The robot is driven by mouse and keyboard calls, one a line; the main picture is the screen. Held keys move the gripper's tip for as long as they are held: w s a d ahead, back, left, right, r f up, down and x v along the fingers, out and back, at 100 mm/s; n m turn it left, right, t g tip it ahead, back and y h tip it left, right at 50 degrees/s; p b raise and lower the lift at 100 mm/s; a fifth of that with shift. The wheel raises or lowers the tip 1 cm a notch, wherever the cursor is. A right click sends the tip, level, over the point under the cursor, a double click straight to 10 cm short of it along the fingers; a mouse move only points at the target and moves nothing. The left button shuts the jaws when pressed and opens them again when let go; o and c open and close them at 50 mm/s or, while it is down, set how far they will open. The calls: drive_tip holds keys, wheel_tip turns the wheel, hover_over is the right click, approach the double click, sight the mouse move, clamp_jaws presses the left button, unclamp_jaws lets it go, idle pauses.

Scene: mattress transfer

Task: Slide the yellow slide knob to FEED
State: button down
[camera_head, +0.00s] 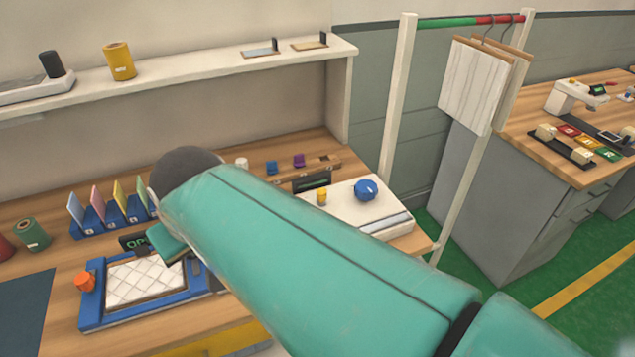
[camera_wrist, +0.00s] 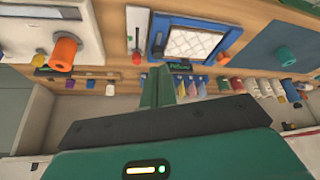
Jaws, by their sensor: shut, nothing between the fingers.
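The yellow slide knob (camera_head: 322,197) stands on a white machine (camera_head: 345,206) right of my arm, near a round blue knob (camera_head: 366,189). No FEED mark is readable. My gripper (camera_wrist: 157,72) is shut and empty, its green fingers together, apart from the yellow knob. In the head view my arm crosses the bench and hides part of the machine's near left side.
A blue frame (camera_head: 91,318) with a quilted white pad and an orange knob (camera_head: 86,281) lies at the left. Colored cards stand in blue holders (camera_head: 85,233). A dark display (camera_head: 133,243) is close to my arm. A shelf (camera_head: 200,67) runs above the bench.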

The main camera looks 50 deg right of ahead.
drive_tip(key=w+d+m+g, duration=0.1)
drive_tip(key=w+d+m, duration=0.3)
drive_tip(key=d, duration=0.5)
drive_tip(key=n, duration=0.2)
hover_over(321, 198)
wheel_tip(321, 198, down, 5)
drive_tip(key=shift+s+d+f+g, duration=0.15)
drive_tip(key=shift+d+f+g, duration=0.05)
drive_tip(key=shift+d+g, duration=0.2)
drive_tip(key=shift+f, duration=0.1)
drive_tip(key=x, duration=0.9)
drive_tip(key=shift+d+f, duration=0.15)
drive_tip(key=shift+f, duration=0.25)
